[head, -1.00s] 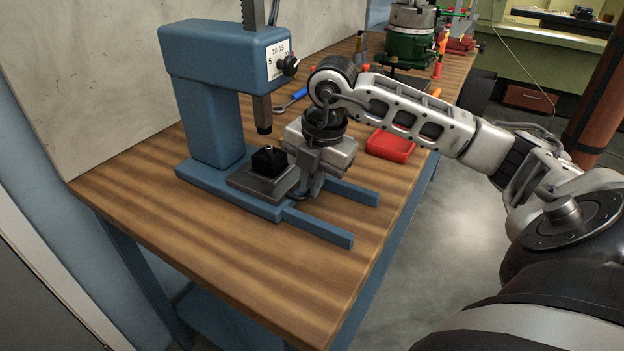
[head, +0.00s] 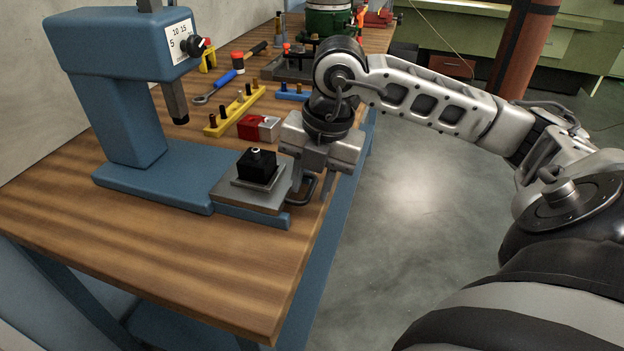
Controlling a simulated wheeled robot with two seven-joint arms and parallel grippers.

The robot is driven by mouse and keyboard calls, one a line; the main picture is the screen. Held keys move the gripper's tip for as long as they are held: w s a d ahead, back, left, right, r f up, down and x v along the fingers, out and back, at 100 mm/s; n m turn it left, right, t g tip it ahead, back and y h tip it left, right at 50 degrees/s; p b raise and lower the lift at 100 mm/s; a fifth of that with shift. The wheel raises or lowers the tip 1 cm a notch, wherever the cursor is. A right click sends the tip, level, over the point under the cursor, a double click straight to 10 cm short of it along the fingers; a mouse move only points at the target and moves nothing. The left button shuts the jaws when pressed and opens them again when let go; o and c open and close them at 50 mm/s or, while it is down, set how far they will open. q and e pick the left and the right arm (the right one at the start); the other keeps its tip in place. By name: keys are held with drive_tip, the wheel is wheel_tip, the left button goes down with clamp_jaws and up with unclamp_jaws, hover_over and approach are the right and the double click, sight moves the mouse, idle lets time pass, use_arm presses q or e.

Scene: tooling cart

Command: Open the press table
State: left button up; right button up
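The blue press (head: 120,110) stands on the wooden bench. Its table, a grey plate (head: 226,196) carrying a black block (head: 257,167), is out at the right end of the press base, clear of the ram (head: 176,103). A dark loop handle (head: 302,203) sticks out from the plate's right side. My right gripper (head: 314,186) points down at this handle and appears shut on it; the fingertips are partly hidden. My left gripper is not in view.
A red and grey block (head: 258,128), a yellow holder (head: 234,110) with pegs and a blue-handled wrench (head: 215,87) lie behind the plate. The bench's front left area (head: 150,240) is bare. The bench edge runs just right of the gripper.

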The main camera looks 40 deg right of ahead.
use_arm(q)
drive_tip(key=p, duration=0.3)
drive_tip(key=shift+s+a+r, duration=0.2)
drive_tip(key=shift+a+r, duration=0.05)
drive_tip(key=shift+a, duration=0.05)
use_arm(e)
wheel_tip(320, 180, up, 16)
drive_tip(key=s+d, duration=0.1)
drive_tip(key=s, duration=0.1)
drive_tip(key=shift+s+d+f, duration=0.15)
drive_tip(key=shift+s+d, duration=0.05)
drive_tip(key=shift+d, duration=0.05)
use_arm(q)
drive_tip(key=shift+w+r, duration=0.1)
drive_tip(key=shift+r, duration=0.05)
use_arm(e)
drive_tip(key=shift+s, duration=0.1)
